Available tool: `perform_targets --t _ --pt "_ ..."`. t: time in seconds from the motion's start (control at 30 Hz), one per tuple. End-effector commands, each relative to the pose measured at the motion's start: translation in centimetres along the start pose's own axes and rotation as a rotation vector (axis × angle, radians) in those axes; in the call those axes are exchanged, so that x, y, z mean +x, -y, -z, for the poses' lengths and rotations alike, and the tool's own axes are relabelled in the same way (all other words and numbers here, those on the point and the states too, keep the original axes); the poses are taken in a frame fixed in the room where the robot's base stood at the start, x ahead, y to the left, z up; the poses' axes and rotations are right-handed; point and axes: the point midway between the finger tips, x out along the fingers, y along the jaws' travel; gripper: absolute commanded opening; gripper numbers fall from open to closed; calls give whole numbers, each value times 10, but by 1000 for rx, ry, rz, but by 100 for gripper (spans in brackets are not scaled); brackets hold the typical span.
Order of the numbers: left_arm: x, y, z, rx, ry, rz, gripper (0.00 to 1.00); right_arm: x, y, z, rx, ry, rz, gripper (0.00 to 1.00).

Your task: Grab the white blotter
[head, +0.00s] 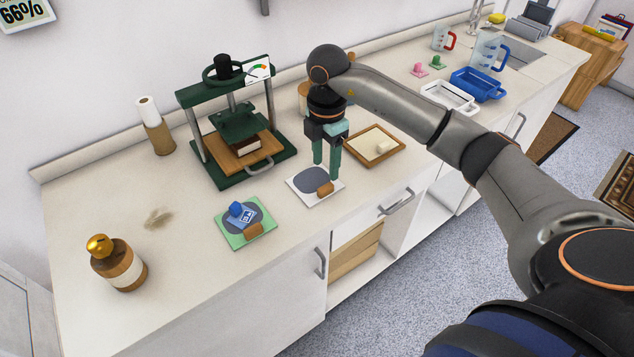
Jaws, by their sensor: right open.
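The likeliest match for the white blotter is a flat white square plate (300,197) with a grey oval and a small brown roll on it. It lies on the worktop in the middle of the head view. My right gripper (325,172) points down at this plate, its two green fingers apart and empty. The fingertips overlap the plate's far right part and the brown roll in the picture; I cannot tell whether they touch. A similar green plate (258,235) lies nearer, with a blue knobbed block (242,212) on it. My left gripper is not in view.
A green press (190,135) stands behind, left of my right gripper. White (435,102) and blue (490,95) trays stand farther right. A brown bottle (127,272) is front left.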

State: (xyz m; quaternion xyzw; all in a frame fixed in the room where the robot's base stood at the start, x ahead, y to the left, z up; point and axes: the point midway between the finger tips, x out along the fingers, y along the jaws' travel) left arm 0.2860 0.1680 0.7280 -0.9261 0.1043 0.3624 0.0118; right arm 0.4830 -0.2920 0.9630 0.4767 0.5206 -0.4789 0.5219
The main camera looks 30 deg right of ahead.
Motion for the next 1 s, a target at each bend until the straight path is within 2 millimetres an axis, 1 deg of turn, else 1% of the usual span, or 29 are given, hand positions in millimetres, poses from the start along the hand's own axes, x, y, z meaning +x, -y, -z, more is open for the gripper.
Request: perform_targets --t 0.03,0.1,0.27,0.43,0.5,0.6,0.87,1.0 --pt "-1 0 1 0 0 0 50 8 0 0 -1 -2 3 55" --pt "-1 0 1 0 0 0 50 15 0 0 -1 -2 2 55" --pt "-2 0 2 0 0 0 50 25 0 -1 -1 -2 1 55" --pt "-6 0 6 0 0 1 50 50 1 -7 -1 -3 4 55" --pt "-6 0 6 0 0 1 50 60 1 -7 -2 -4 3 55" --pt "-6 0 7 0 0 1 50 70 1 -7 -3 -2 1 55" --pt "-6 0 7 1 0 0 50 73 0 -7 -3 -3 -1 55" --pt "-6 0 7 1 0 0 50 72 0 -7 -3 -3 -1 40"
